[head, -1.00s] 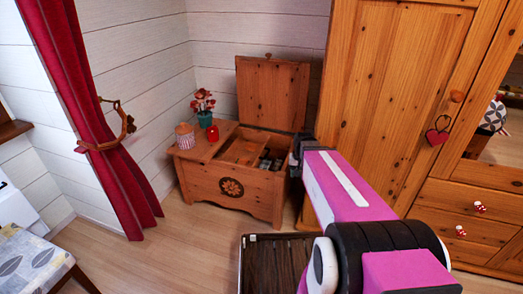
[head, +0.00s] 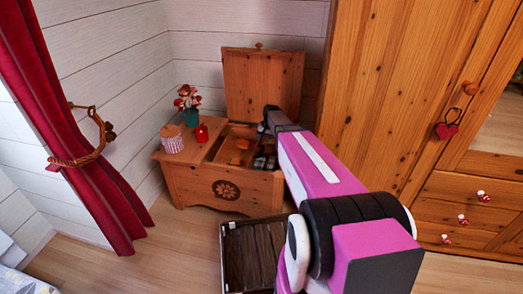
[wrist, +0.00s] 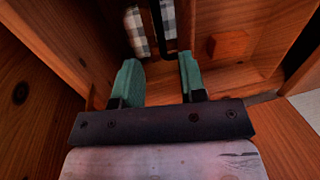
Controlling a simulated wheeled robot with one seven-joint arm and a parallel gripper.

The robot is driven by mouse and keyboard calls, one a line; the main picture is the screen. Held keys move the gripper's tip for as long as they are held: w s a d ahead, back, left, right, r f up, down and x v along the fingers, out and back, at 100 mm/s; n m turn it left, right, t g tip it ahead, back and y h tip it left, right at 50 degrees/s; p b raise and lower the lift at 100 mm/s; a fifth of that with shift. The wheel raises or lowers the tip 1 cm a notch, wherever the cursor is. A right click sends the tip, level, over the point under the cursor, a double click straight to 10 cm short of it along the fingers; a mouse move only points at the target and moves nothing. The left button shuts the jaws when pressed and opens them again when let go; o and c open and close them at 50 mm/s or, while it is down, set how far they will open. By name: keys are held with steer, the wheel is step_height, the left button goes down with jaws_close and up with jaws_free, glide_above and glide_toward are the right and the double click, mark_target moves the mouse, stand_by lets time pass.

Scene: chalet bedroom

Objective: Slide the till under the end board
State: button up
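The wooden chest (head: 222,192) stands against the wall with its hinged lid raised. The end board (head: 182,148) covers its left end. The till (head: 228,158), a shallow wooden tray, sits in the opening beside the end board with an orange-brown block in it; the block (wrist: 228,45) also shows in the wrist view. Checked cloth (wrist: 137,32) lies to the left of the till in that view. My gripper (wrist: 160,68) is open, its green fingers apart over the chest's opening, near the till's side. A dark narrow shape shows between the fingers; I cannot tell whether they touch anything.
A striped jar (head: 171,140), a flower pot (head: 190,117) and a red candle holder (head: 202,134) stand on the end board. The raised lid (head: 262,85) is behind my gripper. A wardrobe (head: 400,90) stands close on the right. A dark slatted crate (head: 232,250) is on the floor in front.

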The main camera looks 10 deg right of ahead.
mark_target(262, 152)
steer(key=f, duration=0.4)
steer(key=a+f, duration=0.1)
steer(key=f, duration=0.2)
steer(key=shift+w+a, duration=0.1)
steer(key=shift+w, duration=0.1)
jaws_close()
